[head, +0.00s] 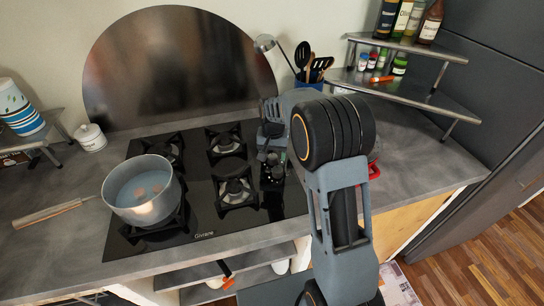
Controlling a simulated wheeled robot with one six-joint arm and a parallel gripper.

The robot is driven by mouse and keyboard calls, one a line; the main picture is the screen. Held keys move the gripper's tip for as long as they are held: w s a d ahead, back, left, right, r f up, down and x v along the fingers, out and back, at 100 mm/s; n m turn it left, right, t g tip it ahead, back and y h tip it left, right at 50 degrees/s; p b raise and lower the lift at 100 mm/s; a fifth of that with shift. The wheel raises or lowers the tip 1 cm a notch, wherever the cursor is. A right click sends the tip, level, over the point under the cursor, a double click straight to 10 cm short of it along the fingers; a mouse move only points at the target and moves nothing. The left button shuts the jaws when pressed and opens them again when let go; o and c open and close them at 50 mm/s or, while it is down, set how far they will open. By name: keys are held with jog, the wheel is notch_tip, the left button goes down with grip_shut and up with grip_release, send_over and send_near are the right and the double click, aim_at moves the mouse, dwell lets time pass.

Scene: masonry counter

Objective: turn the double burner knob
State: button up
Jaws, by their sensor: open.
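The black glass hob (160,240) is set in the grey counter and has several burners. Its small dark control knobs (273,173) sit in a column along the hob's right side. They are small and partly behind my gripper, so I cannot tell which is the double burner knob or how it is turned. My gripper (268,152) is open, reaching down over the far end of the knob column. I cannot tell whether its fingertips touch a knob.
A pot (142,192) with a wooden handle (50,213) stands on the front left burner. A utensil holder (309,85) is behind my gripper. A metal corner shelf (400,88) with bottles and jars stands at right. A white lidded jar (90,138) is at left.

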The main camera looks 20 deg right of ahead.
jog(key=shift+f, duration=0.75)
jog(key=shift+c, duration=0.5)
jog(key=c, duration=0.7)
jog(key=shift+a, duration=0.1)
jog(key=shift+c, duration=0.7)
